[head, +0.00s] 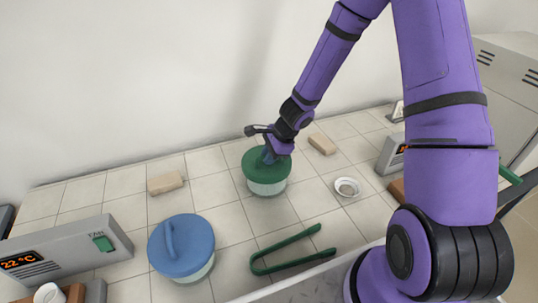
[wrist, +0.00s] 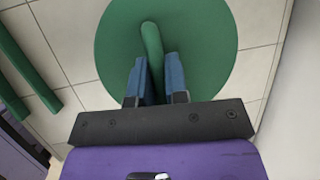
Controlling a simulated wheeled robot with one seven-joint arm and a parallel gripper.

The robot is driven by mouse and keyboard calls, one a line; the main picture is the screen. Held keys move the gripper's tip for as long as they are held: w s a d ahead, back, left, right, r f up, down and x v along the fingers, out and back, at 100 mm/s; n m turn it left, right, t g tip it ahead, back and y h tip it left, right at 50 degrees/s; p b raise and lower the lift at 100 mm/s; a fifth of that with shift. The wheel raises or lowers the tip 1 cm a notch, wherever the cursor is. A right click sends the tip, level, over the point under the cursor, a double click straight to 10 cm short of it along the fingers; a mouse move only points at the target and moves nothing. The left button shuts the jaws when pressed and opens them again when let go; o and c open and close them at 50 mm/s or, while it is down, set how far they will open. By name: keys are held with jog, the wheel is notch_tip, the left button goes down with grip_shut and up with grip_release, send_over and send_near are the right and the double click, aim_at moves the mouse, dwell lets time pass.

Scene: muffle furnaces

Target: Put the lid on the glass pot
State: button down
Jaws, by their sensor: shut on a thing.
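The green round lid (head: 251,160) sits at the top of the glass pot (head: 267,188) in the head view; whether it is fully seated cannot be told. My gripper (head: 268,157) is over the lid, and in the wrist view my gripper (wrist: 154,70) is shut on the upright handle of the green lid (wrist: 205,45). The lid hides the pot in the wrist view. In the head view the pot's clear lower wall shows below the lid, on the tiled counter.
A blue-lidded pot (head: 185,250) stands to the front left. Green tongs (head: 285,262) lie in front, and a small white dish (head: 347,187) is to the right. Tan blocks (head: 165,183) (head: 322,144) lie behind. A furnace controller (head: 70,250) is at left.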

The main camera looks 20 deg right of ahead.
jog(key=c, duration=1.1)
grip_release()
jog(key=shift+o, duration=0.2)
jog(key=v, duration=1)
jog(key=shift+d+r, duration=0.2)
jog(key=shift+r, duration=0.15)
jog(key=s+a+r+n+t+h, duration=0.1)
jog(key=s+r+n, duration=0.4)
jog(key=r, duration=0.5)
jog(key=s+r+n, duration=0.5)
jog(key=s+r, duration=0.1)
jog(key=r, duration=0.3)
jog(key=s+d+r+n+t+h, duration=0.1)
jog(key=s+r+n, duration=0.2)
jog(key=s, duration=0.4)
jog(key=s+d+r+n+t+h, duration=0.1)
jog(key=s+r+n, duration=0.3)
jog(key=s, duration=0.4)
jog(key=shift+d+r+n+h, duration=0.3)
jog(key=shift+d+r+h, duration=0.4)
jog(key=shift+d+r, duration=0.15)
